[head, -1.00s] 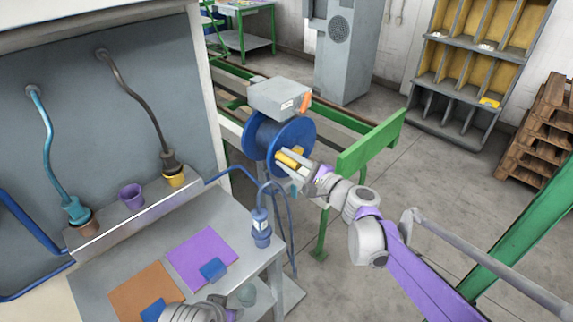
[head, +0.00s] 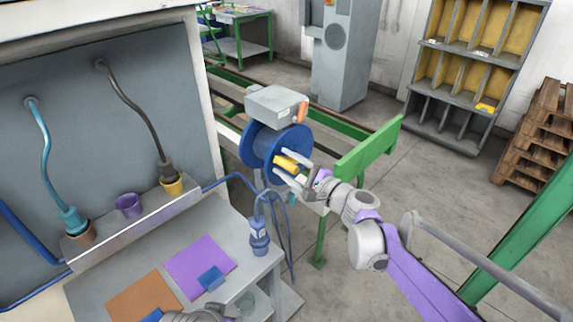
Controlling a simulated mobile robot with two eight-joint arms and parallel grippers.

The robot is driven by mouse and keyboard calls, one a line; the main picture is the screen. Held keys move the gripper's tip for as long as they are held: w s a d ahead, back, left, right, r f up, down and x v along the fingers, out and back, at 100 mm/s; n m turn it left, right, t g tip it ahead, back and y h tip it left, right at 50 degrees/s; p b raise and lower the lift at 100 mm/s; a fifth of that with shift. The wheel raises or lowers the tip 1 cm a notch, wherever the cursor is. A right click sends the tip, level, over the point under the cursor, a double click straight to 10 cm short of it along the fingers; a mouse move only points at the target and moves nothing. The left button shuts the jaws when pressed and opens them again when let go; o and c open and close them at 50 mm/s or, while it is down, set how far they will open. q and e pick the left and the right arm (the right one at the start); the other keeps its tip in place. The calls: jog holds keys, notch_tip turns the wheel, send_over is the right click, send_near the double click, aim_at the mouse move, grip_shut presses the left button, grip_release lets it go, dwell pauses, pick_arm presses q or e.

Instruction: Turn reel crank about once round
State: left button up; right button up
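The blue reel (head: 257,147) stands under a grey box with an orange part, beyond the workbench. Its yellow crank handle (head: 286,163) sticks out on the side facing me. My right gripper (head: 282,161) is at the handle, its two pale fingers spread apart. In this view one finger passes above the handle and the other below it. I cannot tell whether either finger touches it. Of my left arm only a grey part shows at the bottom edge; its fingers are out of view.
A green rail (head: 368,148) stands just right of the reel. A blue bottle-like fitting (head: 259,238) with a hose stands at the workbench's right edge. Purple (head: 199,258) and orange mats lie on the bench. Open floor lies to the right.

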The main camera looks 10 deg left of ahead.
jog(key=b+v, duration=0.1)
jog(key=v, duration=1)
